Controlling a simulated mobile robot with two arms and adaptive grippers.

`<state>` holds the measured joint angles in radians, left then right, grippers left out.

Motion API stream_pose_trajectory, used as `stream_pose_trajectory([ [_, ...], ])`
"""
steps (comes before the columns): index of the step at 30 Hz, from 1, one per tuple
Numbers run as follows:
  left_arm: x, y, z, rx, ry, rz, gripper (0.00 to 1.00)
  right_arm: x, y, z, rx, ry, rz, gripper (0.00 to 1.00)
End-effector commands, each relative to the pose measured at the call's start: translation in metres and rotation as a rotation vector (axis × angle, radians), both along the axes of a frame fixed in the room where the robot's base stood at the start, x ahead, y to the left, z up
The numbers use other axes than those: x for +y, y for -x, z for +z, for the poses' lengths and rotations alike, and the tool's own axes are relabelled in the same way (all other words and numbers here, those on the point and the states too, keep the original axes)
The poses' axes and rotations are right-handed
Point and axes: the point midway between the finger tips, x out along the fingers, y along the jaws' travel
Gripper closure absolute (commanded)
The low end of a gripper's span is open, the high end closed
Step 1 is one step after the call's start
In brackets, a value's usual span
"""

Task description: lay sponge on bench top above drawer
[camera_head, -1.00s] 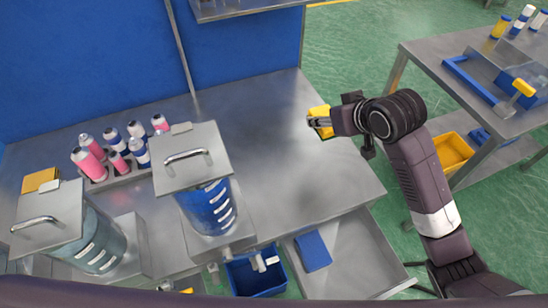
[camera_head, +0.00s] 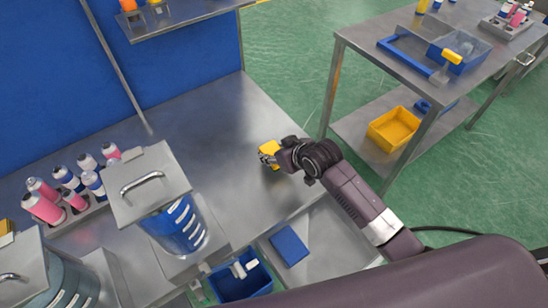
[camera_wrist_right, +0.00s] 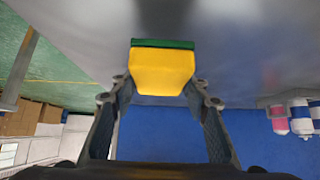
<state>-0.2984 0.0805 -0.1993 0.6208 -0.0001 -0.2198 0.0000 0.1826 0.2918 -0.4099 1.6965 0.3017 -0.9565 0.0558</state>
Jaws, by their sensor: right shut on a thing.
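The yellow sponge (camera_head: 269,149) is in my right gripper (camera_head: 268,160), over the right part of the steel bench top (camera_head: 205,130). The right wrist view shows the sponge (camera_wrist_right: 162,72) between the fingertips of the gripper (camera_wrist_right: 162,92), with its green face toward the bench top (camera_wrist_right: 235,30). The green face looks close to the steel; I cannot tell whether it touches. The open drawer (camera_head: 335,232) is below the bench's front edge. My left gripper is not in view.
A lidded blue container (camera_head: 180,228) stands left of the gripper, with pink and blue-white cans (camera_head: 42,207) beyond it. The drawer holds a blue flat item (camera_head: 289,246); a blue bin (camera_head: 240,284) is beside it. Bench top around the sponge is clear.

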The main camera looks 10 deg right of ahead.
Motion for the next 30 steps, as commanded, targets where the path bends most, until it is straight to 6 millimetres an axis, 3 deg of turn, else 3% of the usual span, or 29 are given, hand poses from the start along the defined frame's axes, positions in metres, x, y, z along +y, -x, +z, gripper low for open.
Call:
stream_pose_trajectory([
  [6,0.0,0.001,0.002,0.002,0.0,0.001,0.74,0.0,0.001,-0.03,0.003,0.0,-0.001,0.7],
  [18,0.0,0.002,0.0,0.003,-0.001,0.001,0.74,0.0,0.001,-0.036,0.002,0.001,0.0,0.7],
  [19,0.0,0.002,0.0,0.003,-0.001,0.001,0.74,0.0,0.001,-0.035,0.002,0.001,0.0,0.55],
  [23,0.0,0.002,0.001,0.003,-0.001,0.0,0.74,0.0,0.001,-0.035,0.002,0.001,0.0,0.41],
  [30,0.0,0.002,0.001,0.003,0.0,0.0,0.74,0.0,0.001,-0.035,0.002,0.001,0.0,0.4],
])
